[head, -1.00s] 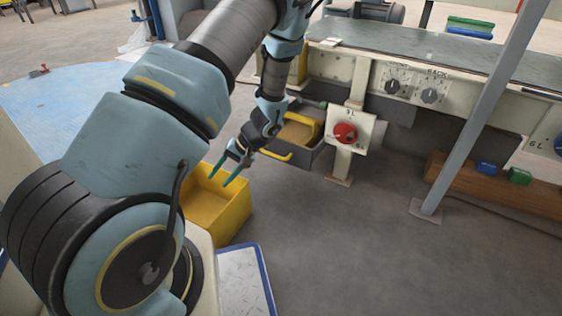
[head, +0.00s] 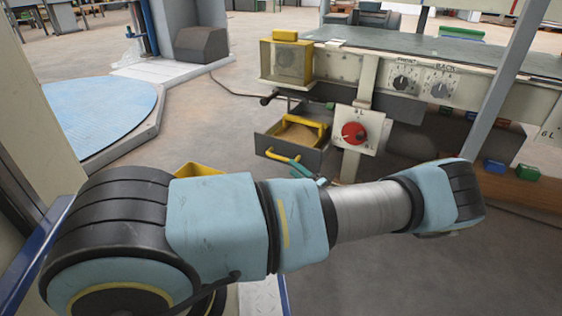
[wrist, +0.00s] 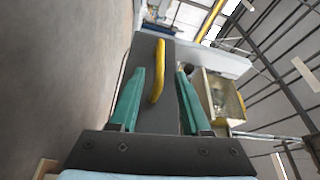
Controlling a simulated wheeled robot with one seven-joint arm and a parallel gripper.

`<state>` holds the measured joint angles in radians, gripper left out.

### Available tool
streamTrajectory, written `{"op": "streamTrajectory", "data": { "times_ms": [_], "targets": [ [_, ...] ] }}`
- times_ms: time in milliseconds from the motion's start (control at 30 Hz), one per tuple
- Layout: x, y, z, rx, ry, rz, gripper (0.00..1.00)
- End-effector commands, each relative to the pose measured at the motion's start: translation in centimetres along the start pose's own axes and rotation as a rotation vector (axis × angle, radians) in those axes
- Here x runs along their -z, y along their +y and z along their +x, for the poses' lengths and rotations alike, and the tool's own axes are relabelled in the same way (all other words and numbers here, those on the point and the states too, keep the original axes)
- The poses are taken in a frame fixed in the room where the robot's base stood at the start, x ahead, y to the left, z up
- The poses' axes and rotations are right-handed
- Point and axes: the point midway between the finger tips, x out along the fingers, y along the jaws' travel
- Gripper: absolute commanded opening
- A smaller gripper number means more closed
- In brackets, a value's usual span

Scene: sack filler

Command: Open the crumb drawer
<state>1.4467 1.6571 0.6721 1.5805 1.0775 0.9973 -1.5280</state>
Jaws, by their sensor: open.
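The crumb drawer (head: 312,160) is a dark grey box standing out from under the machine, its top open and brown crumbs showing inside. Its yellow handle (head: 276,154) is on the front face. In the wrist view the grey drawer front (wrist: 150,115) faces me, with the yellow handle (wrist: 159,72) upright in the picture. My gripper (wrist: 160,76) is open, its two green fingers on either side of the handle, with gaps showing. In the head view only parts of the green fingers (head: 301,168) show near the drawer front; my arm hides the rest.
A panel with a red knob (head: 353,133) stands just right of the drawer. A yellow bin (head: 196,170) is partly hidden behind my arm. A grey post (head: 507,75) rises at the right. Floor left of the drawer is clear.

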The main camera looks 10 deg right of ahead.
Motion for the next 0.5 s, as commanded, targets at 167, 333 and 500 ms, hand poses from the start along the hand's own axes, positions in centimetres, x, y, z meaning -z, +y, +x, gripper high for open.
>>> {"op": "streamTrajectory", "data": {
  "times_ms": [167, 333, 500],
  "targets": [
    [-0.2, 0.4, 3.6, 0.001, -0.006, 0.000, 0.47],
    [-0.2, 0.3, 6.3, 0.000, -0.005, 0.000, 0.47],
    [-0.1, 0.2, 7.9, -0.001, -0.003, 0.000, 0.47]
  ]
}}
